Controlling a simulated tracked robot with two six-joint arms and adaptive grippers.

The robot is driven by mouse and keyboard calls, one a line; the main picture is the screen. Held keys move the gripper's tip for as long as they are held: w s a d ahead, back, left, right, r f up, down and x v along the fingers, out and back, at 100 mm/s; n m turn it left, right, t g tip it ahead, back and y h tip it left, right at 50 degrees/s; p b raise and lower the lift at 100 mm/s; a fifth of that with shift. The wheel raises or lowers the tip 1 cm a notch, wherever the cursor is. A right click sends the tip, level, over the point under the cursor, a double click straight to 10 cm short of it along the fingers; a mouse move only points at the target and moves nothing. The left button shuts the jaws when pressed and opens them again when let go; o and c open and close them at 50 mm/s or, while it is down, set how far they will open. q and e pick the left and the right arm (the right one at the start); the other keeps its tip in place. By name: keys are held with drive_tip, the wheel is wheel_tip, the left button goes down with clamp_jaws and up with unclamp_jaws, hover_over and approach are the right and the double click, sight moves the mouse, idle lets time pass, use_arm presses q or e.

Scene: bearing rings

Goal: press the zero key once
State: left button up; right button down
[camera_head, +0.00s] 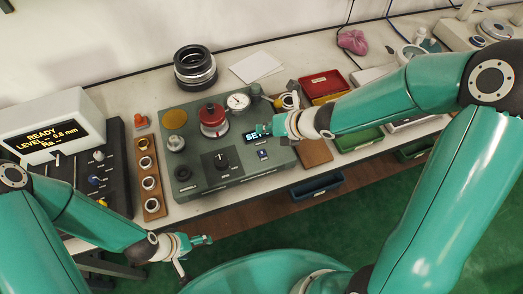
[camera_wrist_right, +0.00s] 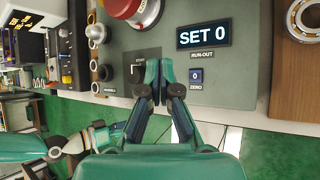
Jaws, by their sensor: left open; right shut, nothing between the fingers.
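The zero key (camera_wrist_right: 196,76) is a small blue square key marked 0, with ZERO printed under it, on the grey-green panel (camera_head: 205,192). It also shows in the head view (camera_head: 263,154). The display (camera_wrist_right: 204,35) above it reads SET 0; in the head view my right gripper partly covers it. My right gripper (camera_wrist_right: 159,66) is shut and empty. In the wrist view its tips appear left of the key, over the panel by the black knob; they do not cover the key. My left gripper (camera_head: 192,249) is open and empty, in front of the bench.
The black knob (camera_head: 221,160), red-topped part (camera_head: 213,120) and dial gauge (camera_head: 238,101) are on the panel. A wooden strip with rings (camera_head: 150,182) stands left of it, and a readout box (camera_head: 52,128) farther left.

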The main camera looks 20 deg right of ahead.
sight(264, 153)
wheel_tip(264, 153, down, 8)
drive_tip(key=b, duration=0.6)
drive_tip(key=shift+r, duration=0.15)
drive_tip(key=shift+f+b, duration=0.5)
drive_tip(key=shift+b, duration=0.3)
drive_tip(key=shift+s, duration=0.1)
idle(0.3)
drive_tip(key=shift+f+b, duration=0.35)
drive_tip(key=shift+b, duration=0.2)
drive_tip(key=shift+f+b, duration=0.35)
drive_tip(key=shift+b, duration=0.1)
idle(0.5)
drive_tip(key=shift+r, duration=0.1)
drive_tip(key=shift+r+p, duration=0.6)
drive_tip(key=shift+r, duration=0.1)
